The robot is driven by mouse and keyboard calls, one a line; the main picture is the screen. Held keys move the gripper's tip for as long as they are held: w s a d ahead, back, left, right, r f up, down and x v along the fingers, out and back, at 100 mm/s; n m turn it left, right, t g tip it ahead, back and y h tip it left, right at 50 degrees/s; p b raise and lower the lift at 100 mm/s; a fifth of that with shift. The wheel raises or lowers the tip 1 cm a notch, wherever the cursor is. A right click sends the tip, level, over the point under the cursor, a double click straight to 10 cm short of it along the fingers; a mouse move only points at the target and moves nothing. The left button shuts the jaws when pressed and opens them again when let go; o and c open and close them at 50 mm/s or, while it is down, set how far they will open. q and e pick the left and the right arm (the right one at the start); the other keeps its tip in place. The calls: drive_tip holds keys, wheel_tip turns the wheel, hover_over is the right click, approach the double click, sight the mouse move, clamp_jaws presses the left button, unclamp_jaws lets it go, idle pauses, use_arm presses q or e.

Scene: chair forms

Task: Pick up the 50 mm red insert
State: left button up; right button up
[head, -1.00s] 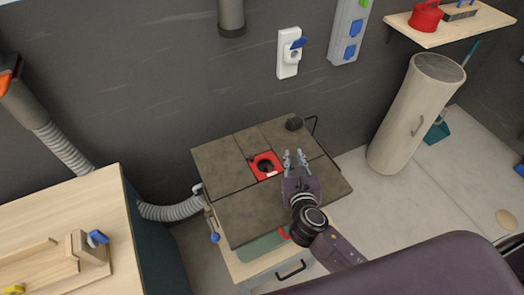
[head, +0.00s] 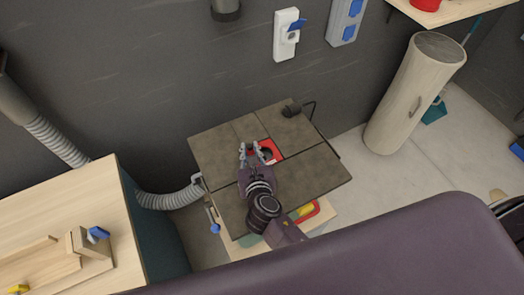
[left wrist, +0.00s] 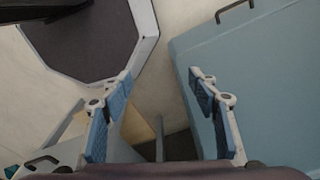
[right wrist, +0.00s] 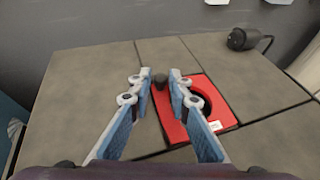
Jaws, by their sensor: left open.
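A red square insert (head: 277,146) with a round dark hole lies flat in the grey-brown table top (head: 315,170). It also shows in the right wrist view (right wrist: 224,108), with a small white label at its near edge; its size cannot be read. My right gripper (head: 250,149) is open and empty over the insert's left side, hiding part of it in the head view. In the right wrist view a small dark knob (right wrist: 160,77) shows between its fingertips, at the insert's far left corner. My left gripper (left wrist: 160,78) is open and empty, away from the table top.
A red and yellow thing (head: 306,211) shows below the front edge. A wooden bench (head: 60,215) stands at left, a tall beige cylinder (head: 410,100) at right. A blue-grey surface (left wrist: 260,80) is beside my left gripper.

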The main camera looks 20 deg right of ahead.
drive_tip(key=shift+w+f, duration=0.1)
drive_tip(key=shift+w, duration=0.05)
drive_tip(key=shift+c, duration=0.5)
clamp_jaws()
